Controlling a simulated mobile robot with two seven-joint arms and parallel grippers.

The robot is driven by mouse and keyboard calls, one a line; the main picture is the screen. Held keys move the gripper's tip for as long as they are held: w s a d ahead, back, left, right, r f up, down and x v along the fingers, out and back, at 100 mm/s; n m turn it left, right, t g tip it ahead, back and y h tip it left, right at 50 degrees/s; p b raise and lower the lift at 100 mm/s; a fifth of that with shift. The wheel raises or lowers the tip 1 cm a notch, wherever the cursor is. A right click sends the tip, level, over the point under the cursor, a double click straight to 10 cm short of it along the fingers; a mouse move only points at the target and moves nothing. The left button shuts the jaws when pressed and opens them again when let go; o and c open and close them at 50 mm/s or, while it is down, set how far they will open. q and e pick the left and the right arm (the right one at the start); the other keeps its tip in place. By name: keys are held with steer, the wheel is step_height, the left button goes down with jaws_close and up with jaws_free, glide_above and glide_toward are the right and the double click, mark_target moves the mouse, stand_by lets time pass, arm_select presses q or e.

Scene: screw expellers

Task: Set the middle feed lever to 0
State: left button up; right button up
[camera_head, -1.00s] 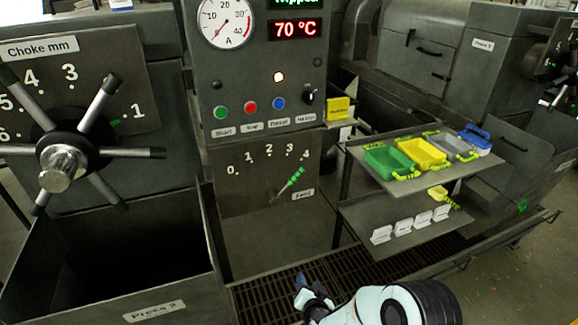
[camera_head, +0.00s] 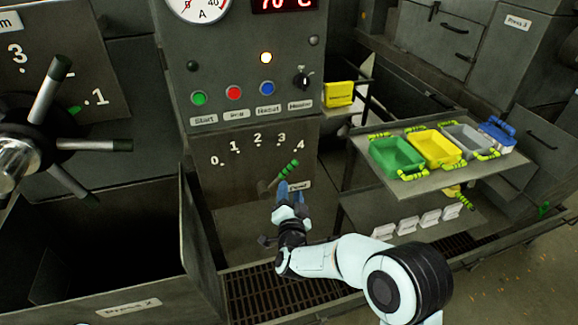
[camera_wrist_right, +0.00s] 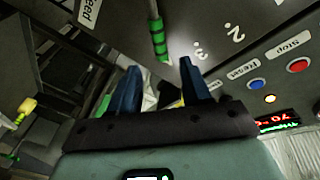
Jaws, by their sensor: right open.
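The middle feed lever (camera_head: 288,170) has a green banded grip and a thin metal shaft. It sits on a grey panel (camera_head: 235,190) with a 0 to 4 scale, and its tip points up and right, towards the 4. My right gripper (camera_head: 283,190) is open, with blue fingers, just below the lever's grip and partly covering the lower panel. In the right wrist view the lever (camera_wrist_right: 157,40) lies ahead of the gap between the open fingertips (camera_wrist_right: 159,66), not visibly gripped. My left gripper is not in view.
Start, stop and reset buttons (camera_head: 233,92) and a knob sit above the scale. A tray table (camera_head: 420,178) with green, yellow, grey and blue bins stands to the right. An open dark bin (camera_head: 185,230) and a spoked choke wheel (camera_head: 20,160) are on the left.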

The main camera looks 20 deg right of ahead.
mark_target(290, 170)
steer(key=p+x, duration=0.2)
steer(key=x, duration=0.8)
steer(key=shift+r+p, duration=0.1)
steer(key=shift+p, duration=0.3)
steer(key=shift+w, duration=0.55)
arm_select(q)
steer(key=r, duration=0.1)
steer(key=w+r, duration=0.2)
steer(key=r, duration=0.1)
arm_select(e)
jaws_close()
